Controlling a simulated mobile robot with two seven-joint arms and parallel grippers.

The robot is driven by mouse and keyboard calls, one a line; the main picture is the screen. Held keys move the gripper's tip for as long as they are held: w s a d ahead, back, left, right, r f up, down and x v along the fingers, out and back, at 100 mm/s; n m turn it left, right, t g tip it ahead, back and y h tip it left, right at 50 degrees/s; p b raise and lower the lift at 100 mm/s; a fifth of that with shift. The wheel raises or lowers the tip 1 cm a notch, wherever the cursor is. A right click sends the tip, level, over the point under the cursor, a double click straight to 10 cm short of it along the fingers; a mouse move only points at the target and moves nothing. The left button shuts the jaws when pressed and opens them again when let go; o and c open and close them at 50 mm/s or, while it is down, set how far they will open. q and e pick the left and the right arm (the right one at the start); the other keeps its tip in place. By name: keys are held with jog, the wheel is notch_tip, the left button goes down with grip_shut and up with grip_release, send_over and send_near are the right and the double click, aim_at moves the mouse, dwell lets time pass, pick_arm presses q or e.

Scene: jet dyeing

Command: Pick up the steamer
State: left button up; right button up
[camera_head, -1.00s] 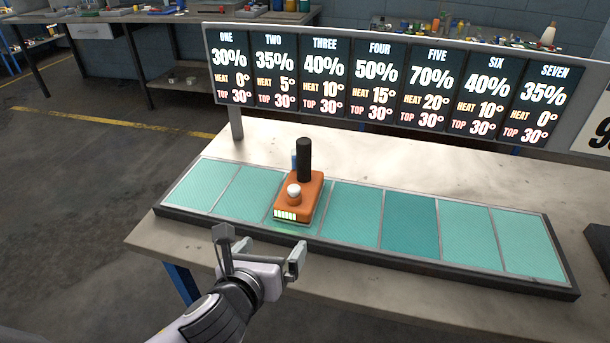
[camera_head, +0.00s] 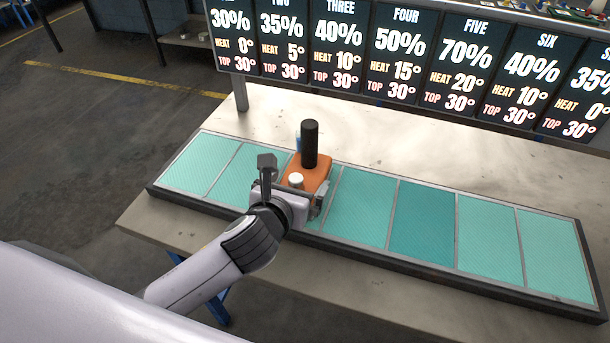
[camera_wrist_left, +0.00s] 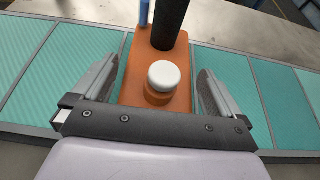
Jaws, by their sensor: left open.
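The steamer (camera_head: 313,171) is an orange block with a black upright handle and a white knob. It stands on the third teal panel from the left in the head view. In the left wrist view the steamer (camera_wrist_left: 128,92) lies between the two fingers, its front part between them, with the white knob in the middle. My left gripper (camera_head: 292,194) is at the steamer's near end, partly hiding it. In the left wrist view the left gripper (camera_wrist_left: 158,95) is open, with a gap between the steamer and each finger. My right gripper is not in view.
The row of teal panels sits in a dark-edged tray (camera_head: 440,278) on a pale table (camera_head: 270,110). A sign board (camera_head: 395,56) with percentages stands behind it. A small blue part (camera_head: 299,142) shows beside the handle. The table behind the tray is clear.

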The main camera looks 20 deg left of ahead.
aim_at(304, 163)
pick_arm(q)
jog(key=shift+x, duration=1.35)
jog(key=c, duration=1.4)
jog(key=shift+w+r, duration=0.1)
jog(key=shift+r, duration=0.2)
jog(key=shift+c, duration=1.4)
jog(key=shift+r, duration=0.1)
